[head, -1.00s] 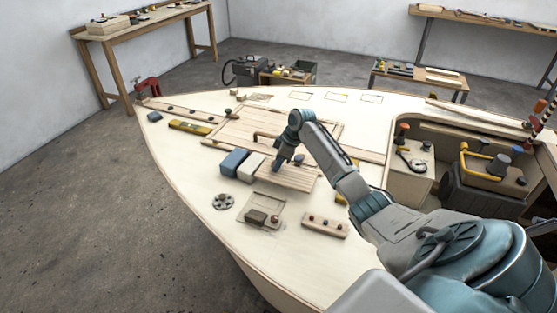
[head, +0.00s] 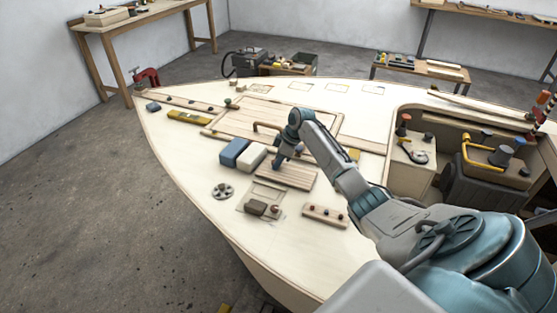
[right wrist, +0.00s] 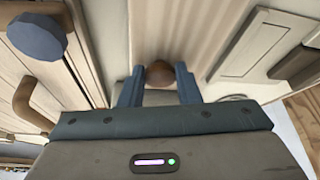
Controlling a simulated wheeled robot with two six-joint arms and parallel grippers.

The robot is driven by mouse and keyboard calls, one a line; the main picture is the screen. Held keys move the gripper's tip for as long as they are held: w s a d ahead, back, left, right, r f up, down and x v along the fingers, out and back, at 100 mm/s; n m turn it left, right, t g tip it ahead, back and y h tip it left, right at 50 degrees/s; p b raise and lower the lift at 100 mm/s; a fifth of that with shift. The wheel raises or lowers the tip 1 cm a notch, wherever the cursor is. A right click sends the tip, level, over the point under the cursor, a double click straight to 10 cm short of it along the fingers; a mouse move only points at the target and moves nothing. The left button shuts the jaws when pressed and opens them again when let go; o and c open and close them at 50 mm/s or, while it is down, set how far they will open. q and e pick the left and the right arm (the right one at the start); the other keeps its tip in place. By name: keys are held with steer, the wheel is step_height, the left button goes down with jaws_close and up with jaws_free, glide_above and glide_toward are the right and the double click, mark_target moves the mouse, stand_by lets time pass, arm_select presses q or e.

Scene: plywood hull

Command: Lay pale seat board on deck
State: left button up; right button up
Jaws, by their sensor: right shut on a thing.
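The pale seat board (head: 292,180), a slatted light wood panel, is over the middle of the cream deck (head: 190,160). In the right wrist view the board (right wrist: 165,30) shows as a pale strip with a round brown knob (right wrist: 159,73). My right gripper (head: 278,165) is above the board. Its two blue fingers (right wrist: 159,92) are shut on the knob, one on each side. I cannot tell whether the board touches the deck or hangs just above it. My left gripper is in no view.
A blue block (head: 233,151) and a white block (head: 251,157) stand just left of the board. In front are a shallow framed panel (head: 247,194) with small blocks on it, a knobbed rack (head: 324,214) and a grey disc (head: 222,191). A slatted hatch (head: 245,118) lies behind.

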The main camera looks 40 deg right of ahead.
steer(key=o, duration=1.2)
steer(key=shift+c, duration=0.2)
steer(key=b+v, duration=0.2)
steer(key=v, duration=0.9)
steer(key=shift+f, duration=0.1)
